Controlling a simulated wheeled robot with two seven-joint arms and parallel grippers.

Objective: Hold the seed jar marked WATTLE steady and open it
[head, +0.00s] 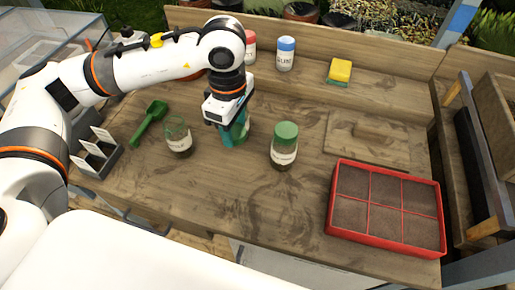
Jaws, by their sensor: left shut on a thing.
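My left gripper (224,121) points down over the middle of the bench and is shut on a teal-green object (239,130), mostly hidden behind the gripper; I cannot tell if it is a jar. To its right a jar with a green lid (285,146) stands upright, apart from the gripper, its label too small to read. To its left an open-topped glass jar (179,138) with a pale label stands upright. At the back are a blue-lidded jar (286,54) and a red-lidded jar (250,46). I cannot make out WATTLE on any label. My right gripper is out of view.
A red seed tray (331,211) lies at the front right, with a wooden board (368,138) behind it. A yellow and green sponge (339,71) is at the back. A green scoop (150,122) and a grey holder with cards (97,158) are on the left. The front middle is clear.

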